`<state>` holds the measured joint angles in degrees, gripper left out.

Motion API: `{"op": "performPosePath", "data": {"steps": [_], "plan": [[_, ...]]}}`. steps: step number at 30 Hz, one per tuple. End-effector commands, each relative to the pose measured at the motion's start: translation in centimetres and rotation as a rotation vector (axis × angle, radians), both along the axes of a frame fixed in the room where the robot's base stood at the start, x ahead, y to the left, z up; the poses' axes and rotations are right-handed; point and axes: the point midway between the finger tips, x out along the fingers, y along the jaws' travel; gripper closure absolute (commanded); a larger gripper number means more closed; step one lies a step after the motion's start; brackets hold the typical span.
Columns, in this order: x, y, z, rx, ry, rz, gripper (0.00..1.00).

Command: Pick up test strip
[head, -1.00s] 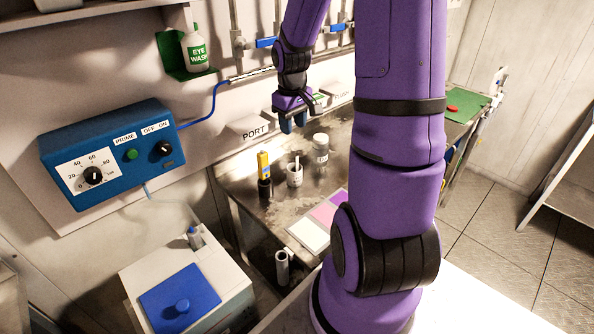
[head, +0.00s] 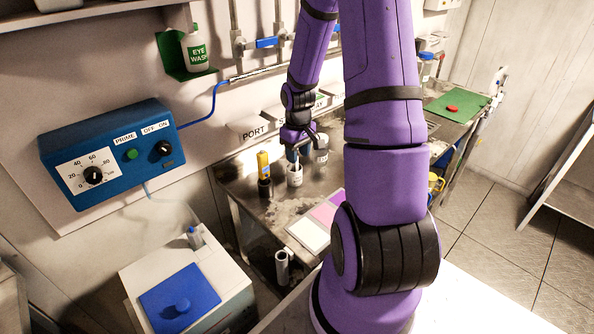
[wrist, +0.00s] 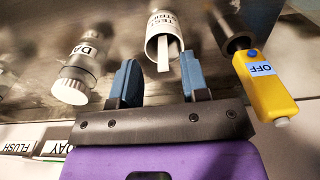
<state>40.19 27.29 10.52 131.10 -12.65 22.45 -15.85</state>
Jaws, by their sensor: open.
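The test strip (wrist: 164,54) is a narrow white strip standing up out of a white cup with dark lettering (wrist: 153,22) in the wrist view. In the head view the cup (head: 295,180) stands on the steel bench, and the strip is mostly hidden by my gripper. My gripper (wrist: 157,75) is open, its two blue fingers apart, one to each side of the strip in the wrist view. I cannot tell whether either finger touches it. In the head view my gripper (head: 294,155) is just above the cup.
A yellow device marked OFF (wrist: 266,85) stands in a dark holder beside the cup. A clear jar with a white lid (wrist: 72,85) stands on the other side. Coloured pads (head: 310,236) lie on the bench (head: 262,215) in front. The back wall is close behind.

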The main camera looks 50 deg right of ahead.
Motion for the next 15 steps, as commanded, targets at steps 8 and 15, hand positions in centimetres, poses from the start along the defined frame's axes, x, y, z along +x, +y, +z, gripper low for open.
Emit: {"op": "performPosePath", "data": {"steps": [8,15], "plan": [[0.1,0.3,-3.4,0.001,0.002,0.001,0.58],[0.1,0.3,-3.8,0.0,0.0,0.0,0.58]]}}
